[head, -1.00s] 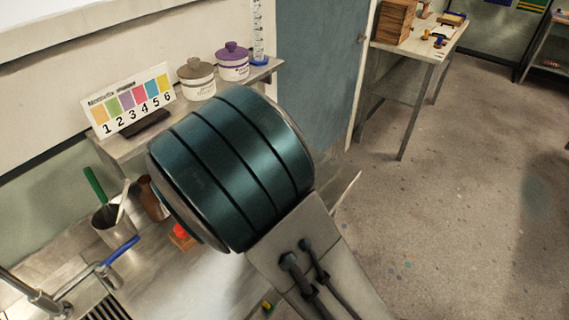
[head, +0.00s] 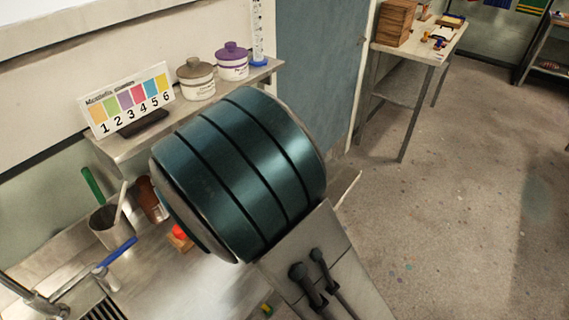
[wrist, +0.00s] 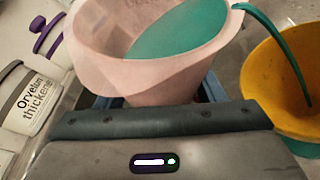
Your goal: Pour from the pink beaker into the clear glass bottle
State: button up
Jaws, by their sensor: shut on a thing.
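The pink beaker (wrist: 88,65) fills the top middle of the wrist view, tilted, with teal liquid (wrist: 180,35) inside reaching its right lip. My gripper (wrist: 155,97) is shut on it; its blue fingers show on both sides of the beaker. A thin teal stream (wrist: 279,42) arcs from the lip down into a yellow-orange wide-mouthed vessel or funnel (wrist: 262,65) at the right. In the head view, my arm hides the gripper and beaker.
A shelf (head: 128,146) holds a numbered colour card (head: 130,100), a grey-lidded pot (head: 196,80) and a purple-lidded pot (head: 232,62). A metal cup (head: 108,225) with tools stands by the sink. The floor at right is clear.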

jog(key=shift+r+m+t+b, duration=0.7)
jog(key=shift+r+m+b, duration=0.6)
jog(key=shift+b, duration=0.75)
dwell(2.8)
jog(key=shift+w+a+f+m+t+b, duration=0.1)
jog(key=shift+f+m+t+b, duration=0.2)
jog(key=shift+m+b, duration=1.1)
dwell(1.8)
